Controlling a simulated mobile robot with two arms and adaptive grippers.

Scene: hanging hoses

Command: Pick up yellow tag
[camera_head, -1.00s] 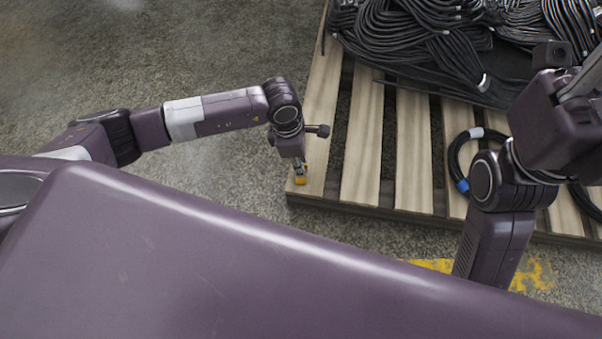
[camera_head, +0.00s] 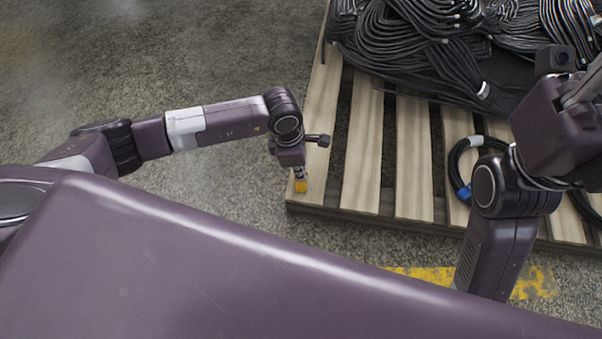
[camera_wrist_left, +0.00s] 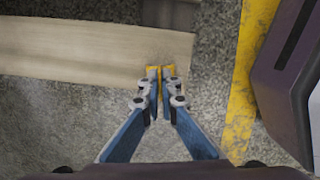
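My left gripper (camera_head: 300,186) is low over the front left end of the pallet's outer board. In the left wrist view its fingers (camera_wrist_left: 160,75) have come together, with yellow at both tips. A thin amber strip, which seems to be the yellow tag (camera_wrist_left: 160,72), shows edge-on between them. The tag's outline is mostly hidden by the fingers and hard to tell from the yellow tips. My right arm is at the right edge of the head view, and its fingers do not show clearly.
The wooden pallet (camera_head: 414,160) carries piles of black hoses (camera_head: 440,35) at the back. A coiled black hose (camera_head: 455,165) with blue and white bands lies at its front right. Yellow floor paint (camera_head: 425,274) lies before the pallet. Bare concrete is open on the left.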

